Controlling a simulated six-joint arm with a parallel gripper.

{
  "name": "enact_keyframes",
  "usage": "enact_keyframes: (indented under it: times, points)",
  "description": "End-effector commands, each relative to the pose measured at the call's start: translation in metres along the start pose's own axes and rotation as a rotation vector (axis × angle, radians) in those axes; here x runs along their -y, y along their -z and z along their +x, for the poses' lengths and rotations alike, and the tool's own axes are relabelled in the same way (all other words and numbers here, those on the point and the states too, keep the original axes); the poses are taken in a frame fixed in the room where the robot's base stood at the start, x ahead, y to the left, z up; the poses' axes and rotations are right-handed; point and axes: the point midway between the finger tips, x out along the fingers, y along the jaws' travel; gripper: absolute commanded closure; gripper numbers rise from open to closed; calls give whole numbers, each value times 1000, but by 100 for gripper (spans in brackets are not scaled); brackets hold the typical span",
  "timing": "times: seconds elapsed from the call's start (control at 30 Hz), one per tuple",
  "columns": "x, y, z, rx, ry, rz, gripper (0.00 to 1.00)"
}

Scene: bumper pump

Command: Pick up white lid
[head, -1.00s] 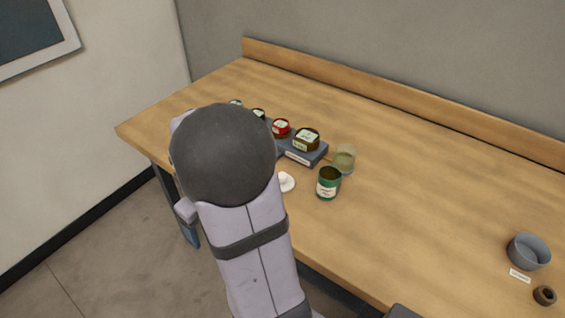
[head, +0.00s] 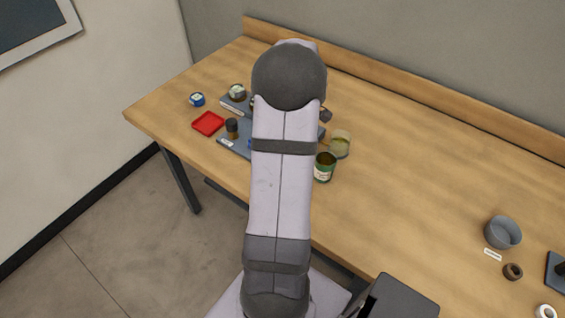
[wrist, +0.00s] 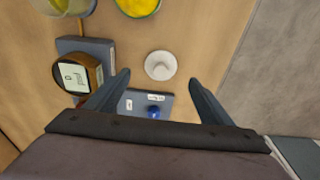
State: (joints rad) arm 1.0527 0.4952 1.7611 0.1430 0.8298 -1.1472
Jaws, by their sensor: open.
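The white lid (wrist: 160,65) is a small round disc with a raised knob, lying flat on the wooden table in the wrist view. My gripper (wrist: 163,82) is open and empty, with its two dark fingers spread. The lid appears just beyond the fingertips and roughly centred between them, and I see no contact. In the head view my arm hides the lid and the gripper.
A green can (head: 325,168) and a glass jar (head: 340,144) stand close by. A red tray (head: 208,123) lies at left. The table's right middle is clear.

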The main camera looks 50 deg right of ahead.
Motion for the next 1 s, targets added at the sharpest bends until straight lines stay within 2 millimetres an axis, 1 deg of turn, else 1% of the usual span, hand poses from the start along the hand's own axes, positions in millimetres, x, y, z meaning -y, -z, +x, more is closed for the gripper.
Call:
enact_keyframes:
  times: [0.2,0.43,0.53,0.83,1.0]
  points:
    - [1,0,16,2,3,0,25]
    - [1,1,22,1,1,0,25]
    - [2,1,28,3,4,0,25]
    - [3,4,61,2,3,-1,25]
    - [3,4,71,1,1,-1,25]
